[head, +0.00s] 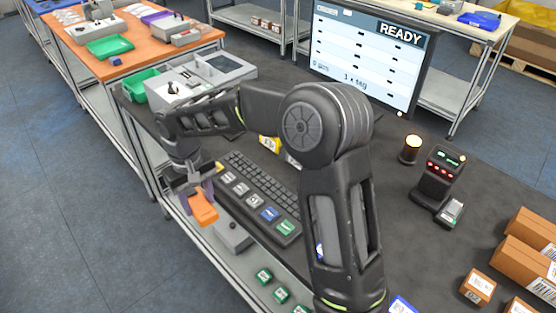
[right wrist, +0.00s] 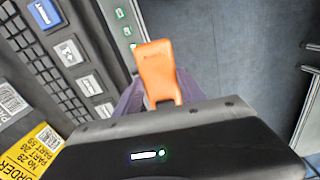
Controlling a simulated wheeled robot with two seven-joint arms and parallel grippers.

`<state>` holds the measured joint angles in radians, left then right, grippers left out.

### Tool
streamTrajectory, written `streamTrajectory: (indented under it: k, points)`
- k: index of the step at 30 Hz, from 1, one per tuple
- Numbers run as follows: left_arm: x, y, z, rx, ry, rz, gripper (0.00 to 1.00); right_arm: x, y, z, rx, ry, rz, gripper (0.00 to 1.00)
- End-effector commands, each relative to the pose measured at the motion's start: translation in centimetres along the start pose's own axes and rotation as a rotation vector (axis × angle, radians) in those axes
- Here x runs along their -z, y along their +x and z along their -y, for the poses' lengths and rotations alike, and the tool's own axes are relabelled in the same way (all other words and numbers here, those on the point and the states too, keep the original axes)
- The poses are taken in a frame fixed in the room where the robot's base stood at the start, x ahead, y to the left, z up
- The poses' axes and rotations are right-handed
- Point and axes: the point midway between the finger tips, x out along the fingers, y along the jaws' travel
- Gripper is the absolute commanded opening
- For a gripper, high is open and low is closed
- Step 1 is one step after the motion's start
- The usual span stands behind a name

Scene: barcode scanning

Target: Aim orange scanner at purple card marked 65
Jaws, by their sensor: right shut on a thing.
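The orange scanner (head: 204,208) is held in my right gripper (head: 195,187), just off the table's left edge, beside the keyboard. In the right wrist view the scanner (right wrist: 157,72) sticks out from between the grey-purple fingers of the gripper (right wrist: 150,97), which is shut on it. I cannot make out a purple card marked 65. A blue-edged card (head: 402,305) shows in part at the bottom of the head view; its number is not readable. My right arm hides part of the table. My left gripper is not in view.
A black keyboard (head: 262,185) with large coloured keys lies next to the scanner. A yellow card (right wrist: 42,150) lies by it. A monitor (head: 365,60) reads READY. A card terminal (head: 437,178) and brown boxes (head: 528,240) stand at right.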

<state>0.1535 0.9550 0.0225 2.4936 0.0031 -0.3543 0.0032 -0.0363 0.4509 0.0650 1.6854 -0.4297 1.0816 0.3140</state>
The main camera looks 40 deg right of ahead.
Motion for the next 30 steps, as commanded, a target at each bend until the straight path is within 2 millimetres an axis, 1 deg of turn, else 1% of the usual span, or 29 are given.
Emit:
streamTrajectory:
  k: [10,14,17,20,23,24,26,27,29,30]
  points:
    - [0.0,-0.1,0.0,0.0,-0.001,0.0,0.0,0.0,-0.1,-0.1,0.0,0.002,-0.001,0.0]
    - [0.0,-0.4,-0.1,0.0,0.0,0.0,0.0,0.0,-0.7,-1.1,0.001,0.025,0.006,0.0]
    - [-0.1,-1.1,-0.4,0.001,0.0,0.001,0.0,-0.2,-1.8,-3.0,0.001,0.071,0.021,0.0]
    - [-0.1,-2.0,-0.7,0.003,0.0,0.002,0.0,-1.1,-3.5,-5.8,0.004,0.154,0.04,0.0]
    - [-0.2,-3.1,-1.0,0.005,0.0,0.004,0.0,-2.7,-5.7,-9.2,0.012,0.284,0.06,0.0]
    - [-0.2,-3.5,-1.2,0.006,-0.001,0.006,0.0,-3.7,-6.5,-10.5,0.017,0.35,0.068,0.0]
    - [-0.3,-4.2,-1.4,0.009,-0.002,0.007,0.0,-5.3,-7.8,-12.4,0.025,0.464,0.081,0.0]
    - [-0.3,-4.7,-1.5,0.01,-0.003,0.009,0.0,-6.6,-8.6,-13.5,0.032,0.549,0.089,0.0]
    - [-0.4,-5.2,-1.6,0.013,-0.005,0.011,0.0,-8.5,-9.8,-14.7,0.044,0.686,0.098,0.0]
    - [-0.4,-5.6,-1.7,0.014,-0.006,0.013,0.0,-9.8,-10.3,-15.3,0.053,0.785,0.106,0.0]
